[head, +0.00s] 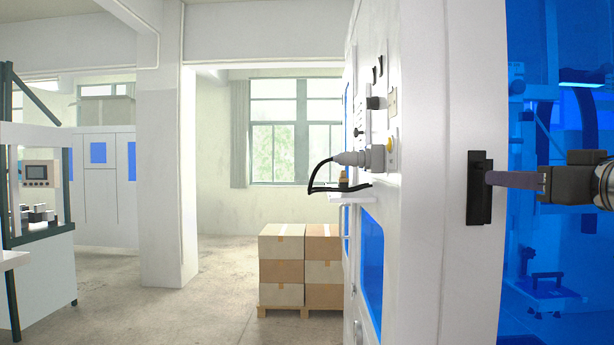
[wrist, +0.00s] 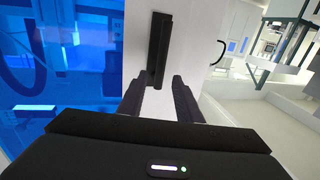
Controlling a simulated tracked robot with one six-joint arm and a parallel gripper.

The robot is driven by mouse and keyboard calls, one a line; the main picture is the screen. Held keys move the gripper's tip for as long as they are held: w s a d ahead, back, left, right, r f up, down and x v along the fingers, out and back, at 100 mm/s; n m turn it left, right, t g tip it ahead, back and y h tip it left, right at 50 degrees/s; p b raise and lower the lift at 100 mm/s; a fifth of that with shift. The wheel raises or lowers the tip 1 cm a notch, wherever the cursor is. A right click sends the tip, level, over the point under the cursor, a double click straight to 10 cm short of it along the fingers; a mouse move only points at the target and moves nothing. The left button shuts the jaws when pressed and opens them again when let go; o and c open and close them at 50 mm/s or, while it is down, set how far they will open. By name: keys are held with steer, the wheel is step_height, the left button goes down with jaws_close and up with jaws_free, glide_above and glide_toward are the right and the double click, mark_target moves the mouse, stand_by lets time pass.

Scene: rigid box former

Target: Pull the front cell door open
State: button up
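The front cell door shows in the head view as a white frame (head: 474,90) with a blue see-through pane (head: 530,265) at the right. A black upright handle (head: 480,190) sits on the white frame. My gripper (head: 492,179) reaches in from the right at the height of the handle, its fingertips close to it. In the wrist view my gripper (wrist: 158,80) has its two dark fingers spread apart, and the handle (wrist: 160,45) lies ahead, its near end about between the tips. I cannot tell whether the fingers touch the handle.
A control panel with a grey plug (head: 362,158) and black cable juts from the cabinet's side. Stacked cartons (head: 300,265) stand on a pallet beyond. A pillar (head: 160,150) and a machine (head: 40,220) stand at the left. The floor between them is clear.

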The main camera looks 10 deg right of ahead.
steer(key=shift+w+d, duration=0.2)
steer(key=shift+w, duration=2.9)
jaws_close()
